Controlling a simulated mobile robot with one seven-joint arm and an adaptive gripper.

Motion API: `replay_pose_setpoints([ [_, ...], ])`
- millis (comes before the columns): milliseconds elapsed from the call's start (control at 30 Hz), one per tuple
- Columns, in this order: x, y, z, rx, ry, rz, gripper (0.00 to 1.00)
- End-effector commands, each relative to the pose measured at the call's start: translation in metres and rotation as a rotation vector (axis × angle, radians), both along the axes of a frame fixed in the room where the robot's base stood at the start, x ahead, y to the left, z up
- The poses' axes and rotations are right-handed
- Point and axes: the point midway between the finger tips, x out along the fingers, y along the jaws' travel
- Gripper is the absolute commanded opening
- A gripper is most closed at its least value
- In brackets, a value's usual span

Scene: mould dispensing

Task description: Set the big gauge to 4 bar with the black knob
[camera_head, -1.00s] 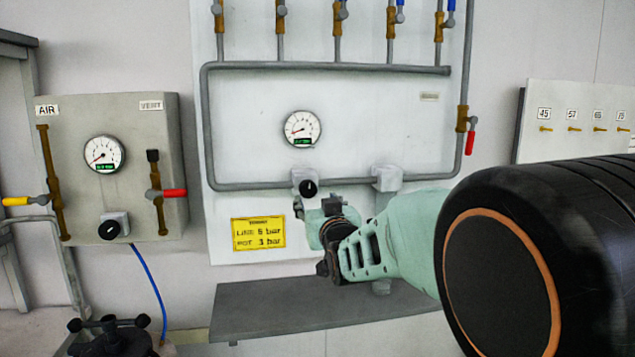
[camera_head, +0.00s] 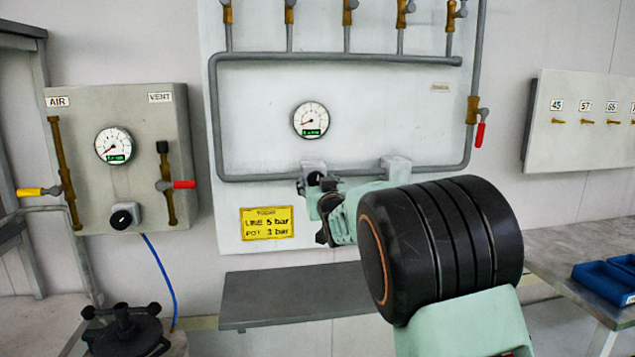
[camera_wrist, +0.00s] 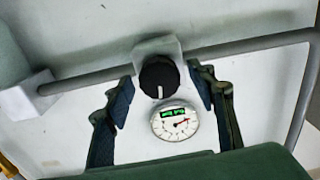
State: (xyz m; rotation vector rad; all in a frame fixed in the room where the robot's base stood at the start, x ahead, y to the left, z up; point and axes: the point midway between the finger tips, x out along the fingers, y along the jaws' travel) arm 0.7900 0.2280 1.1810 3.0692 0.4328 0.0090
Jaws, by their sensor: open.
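A round white gauge (camera_head: 311,120) with a green digital display hangs on the white wall panel. Its needle points to the lower left; the figures are too small to read. The black knob (camera_head: 315,178) sits on a bracket on the pipe below it, partly hidden by my gripper (camera_head: 322,190). In the wrist view, which is turned upside down, the knob (camera_wrist: 158,80) shows a white mark pointing toward the gauge (camera_wrist: 175,122). My gripper (camera_wrist: 165,88) is open, with one finger on each side of the knob. I see no finger touching it.
A grey box (camera_head: 165,105) at left, labelled AIR and VENT, carries a similar gauge (camera_head: 114,145) and another black knob (camera_head: 122,218). A yellow sign (camera_head: 267,223) reads line 5 bar, pot 3 bar. A grey shelf (camera_head: 290,292) juts out below the panel.

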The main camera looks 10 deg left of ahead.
Motion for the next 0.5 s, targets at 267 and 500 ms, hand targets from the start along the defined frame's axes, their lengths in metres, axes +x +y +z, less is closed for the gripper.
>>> replay_pose_setpoints([
  [267, 0.0012, 0.0000, 0.0000, 0.000, 0.000, 0.000, 0.51],
  [500, 0.0010, 0.0001, 0.0001, 0.000, 0.000, 0.000, 0.26],
])
